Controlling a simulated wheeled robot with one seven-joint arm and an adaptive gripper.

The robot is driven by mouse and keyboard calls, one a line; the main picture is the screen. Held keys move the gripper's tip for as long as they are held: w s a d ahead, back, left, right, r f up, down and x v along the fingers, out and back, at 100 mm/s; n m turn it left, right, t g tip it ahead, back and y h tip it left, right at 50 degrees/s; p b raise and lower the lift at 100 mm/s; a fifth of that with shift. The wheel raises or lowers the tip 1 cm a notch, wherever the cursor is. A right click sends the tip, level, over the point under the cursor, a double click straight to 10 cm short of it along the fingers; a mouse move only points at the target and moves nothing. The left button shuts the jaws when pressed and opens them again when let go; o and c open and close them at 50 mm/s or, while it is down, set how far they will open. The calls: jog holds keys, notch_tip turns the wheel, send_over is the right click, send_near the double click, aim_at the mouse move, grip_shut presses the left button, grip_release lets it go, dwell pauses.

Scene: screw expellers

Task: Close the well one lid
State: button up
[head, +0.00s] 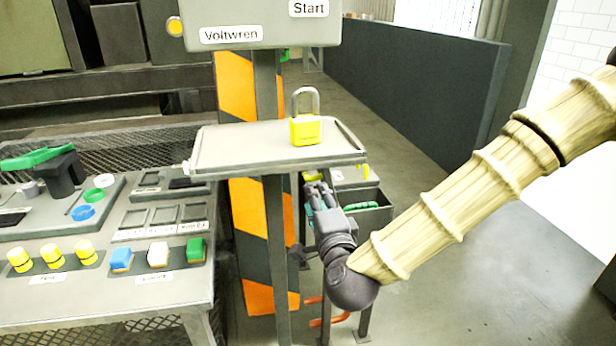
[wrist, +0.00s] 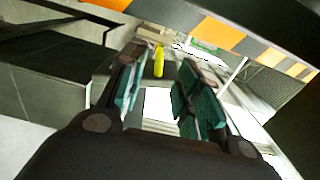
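A small upright yellow piece (wrist: 158,61) shows beyond the gap between the fingers. A grey box (head: 371,216) stands just right of and behind my gripper, with green items in an open compartment. My gripper and arm hide part of it. No readable label marks well one, so I cannot tell which part is its lid.
The grey tray (head: 230,157) on a post bears a yellow padlock (head: 306,130) above my gripper. The left bench (head: 110,305) holds yellow knobs, coloured switches and small open compartments. A dark partition (head: 420,95) stands behind. The floor at right is clear.

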aim_at(308, 177)
jog(key=b+x, duration=0.2)
jog(key=x, duration=0.7)
jog(key=shift+w+a, duration=0.1)
jog(key=shift+w, duration=0.2)
jog(key=shift+f, duration=0.1)
grip_shut()
